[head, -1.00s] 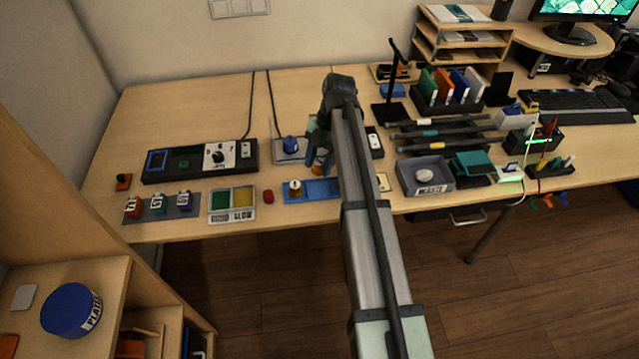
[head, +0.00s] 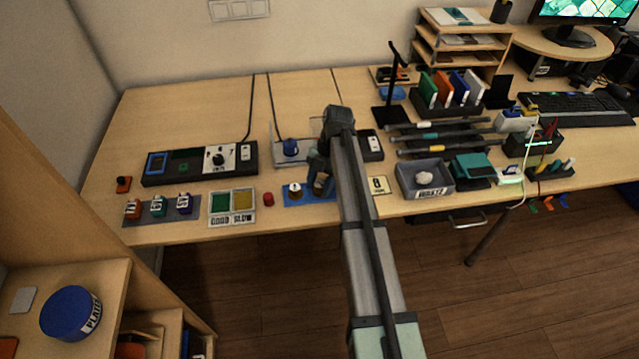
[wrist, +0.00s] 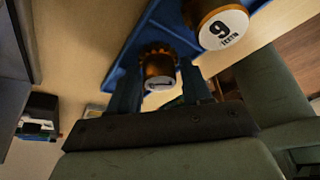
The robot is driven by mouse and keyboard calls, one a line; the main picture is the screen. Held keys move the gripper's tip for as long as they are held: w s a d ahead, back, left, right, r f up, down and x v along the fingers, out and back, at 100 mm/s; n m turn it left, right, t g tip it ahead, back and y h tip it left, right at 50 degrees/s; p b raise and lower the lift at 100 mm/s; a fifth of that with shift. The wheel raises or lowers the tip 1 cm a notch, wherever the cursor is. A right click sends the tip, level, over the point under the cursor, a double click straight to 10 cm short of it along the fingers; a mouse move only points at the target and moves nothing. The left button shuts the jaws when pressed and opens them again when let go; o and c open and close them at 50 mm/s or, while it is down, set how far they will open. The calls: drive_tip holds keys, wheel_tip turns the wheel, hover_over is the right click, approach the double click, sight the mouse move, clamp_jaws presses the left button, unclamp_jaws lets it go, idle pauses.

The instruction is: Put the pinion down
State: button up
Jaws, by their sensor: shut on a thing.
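In the wrist view a brass toothed pinion (wrist: 158,68) with a pale marked cap sits between the two dark fingers of my gripper (wrist: 160,88), which is shut on it. The pinion is over or at the blue tray (wrist: 125,68); I cannot tell whether it touches. Beside it on the tray is another brass piece with a round white label reading 9 teeth (wrist: 222,28). In the head view my gripper (head: 318,188) is low over the right part of the blue tray (head: 297,201), and mostly hides the held pinion. The labelled piece (head: 295,190) stands to its left.
Left of the blue tray are a small red object (head: 268,199) and a green and yellow two-part tray (head: 232,222). A blue-knobbed device (head: 291,147) stands behind.

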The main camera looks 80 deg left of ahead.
drive_tip(key=shift+f, duration=0.1)
drive_tip(key=o, duration=0.9)
drive_tip(key=v, duration=1.2)
